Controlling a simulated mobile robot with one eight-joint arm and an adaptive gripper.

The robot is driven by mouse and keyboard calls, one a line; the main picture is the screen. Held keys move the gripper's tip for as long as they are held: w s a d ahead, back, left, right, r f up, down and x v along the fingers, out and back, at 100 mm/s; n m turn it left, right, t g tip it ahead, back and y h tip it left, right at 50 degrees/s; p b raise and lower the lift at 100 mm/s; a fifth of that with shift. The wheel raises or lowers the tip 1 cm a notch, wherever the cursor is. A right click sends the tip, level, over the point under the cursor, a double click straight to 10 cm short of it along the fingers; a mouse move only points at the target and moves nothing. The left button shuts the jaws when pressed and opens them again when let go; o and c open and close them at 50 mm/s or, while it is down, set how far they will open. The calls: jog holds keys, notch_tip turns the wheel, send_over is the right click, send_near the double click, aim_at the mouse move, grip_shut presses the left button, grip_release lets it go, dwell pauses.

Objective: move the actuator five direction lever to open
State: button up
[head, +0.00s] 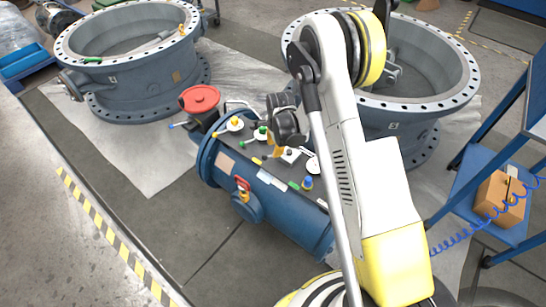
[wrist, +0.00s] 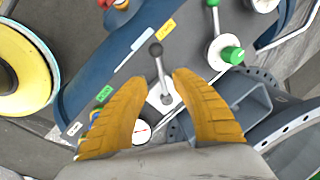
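The direction lever (wrist: 161,68) shows in the wrist view as a grey rod with a black ball knob, rising from a white plate (wrist: 153,111). Its knob points toward the top of the picture, nearer the yellow label (wrist: 138,43) than the green label (wrist: 104,94). Label text is too small to read. My gripper (wrist: 157,80) is open, its two orange fingers on either side of the rod with visible gaps; contact is not clear. In the head view my gripper (head: 276,149) is over the blue actuator body (head: 285,210), and the lever is mostly hidden there.
A green-knobbed valve (wrist: 226,53) stands right of the lever. A red handwheel (head: 200,99) is at the actuator's far end. Large flanged valve rings stand behind, left (head: 140,90) and right (head: 400,118). A blue cart with a cardboard box (head: 500,200) is at right.

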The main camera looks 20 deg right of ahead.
jog(key=f+b, duration=0.1)
jog(key=f, duration=0.2)
jog(key=w+f+b, duration=0.1)
jog(key=f, duration=0.2)
jog(key=shift+w+a, duration=0.1)
jog(key=shift+w, duration=0.05)
grip_shut()
